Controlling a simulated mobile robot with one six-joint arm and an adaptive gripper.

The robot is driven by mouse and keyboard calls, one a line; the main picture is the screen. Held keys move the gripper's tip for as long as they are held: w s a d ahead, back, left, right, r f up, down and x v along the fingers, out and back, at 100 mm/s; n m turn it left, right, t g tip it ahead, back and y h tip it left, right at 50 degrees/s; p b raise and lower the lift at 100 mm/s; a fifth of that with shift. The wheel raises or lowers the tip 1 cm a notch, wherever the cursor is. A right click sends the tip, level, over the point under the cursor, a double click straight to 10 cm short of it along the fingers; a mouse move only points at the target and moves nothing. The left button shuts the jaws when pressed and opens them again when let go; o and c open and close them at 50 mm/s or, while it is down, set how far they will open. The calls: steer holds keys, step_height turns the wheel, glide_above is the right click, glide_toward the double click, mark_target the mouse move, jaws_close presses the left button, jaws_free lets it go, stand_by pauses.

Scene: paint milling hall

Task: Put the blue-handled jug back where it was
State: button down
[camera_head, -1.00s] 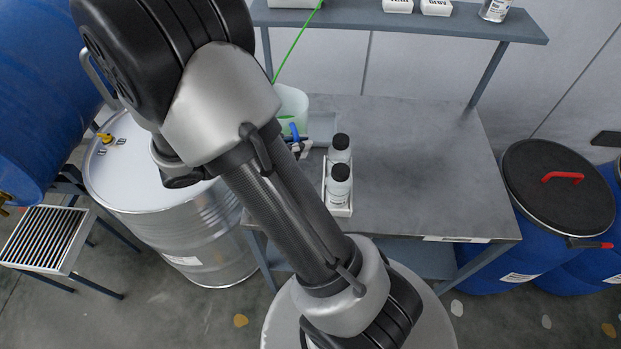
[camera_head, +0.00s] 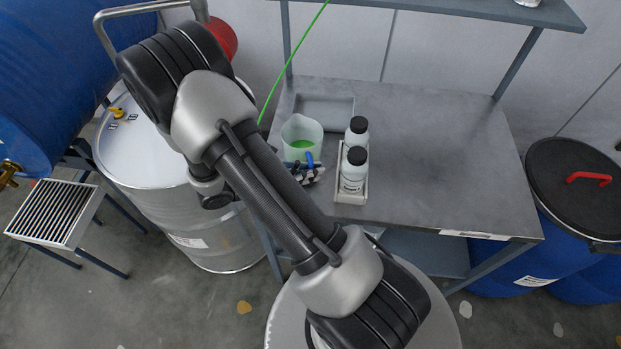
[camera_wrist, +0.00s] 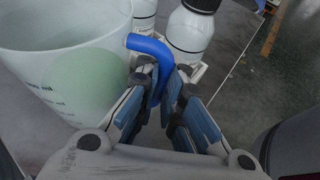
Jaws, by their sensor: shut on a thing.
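The jug (camera_head: 301,133) is a translucent white beaker with green inside. In the head view it is at the left side of the grey table (camera_head: 440,150), left of two black-capped bottles. In the wrist view the jug (camera_wrist: 62,60) fills the upper left, and its blue handle (camera_wrist: 150,46) rises between the fingers. My gripper (camera_head: 308,170) is shut on the handle; its blue-padded fingers show in the wrist view (camera_wrist: 165,88). The jug's base is partly hidden by the gripper, and I cannot tell whether it touches the table.
The white-labelled bottles (camera_head: 352,176) stand in a small white rack (camera_head: 350,198), close right of the jug. A shallow grey tray (camera_head: 340,104) lies behind the jug. A steel drum (camera_head: 215,235) stands left of the table. The table's middle and right are clear.

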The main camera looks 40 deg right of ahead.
steer(key=shift+f, duration=1.35)
steer(key=shift+f+b, duration=0.15)
steer(key=shift+b, duration=0.2)
steer(key=c, duration=1.7)
jaws_free()
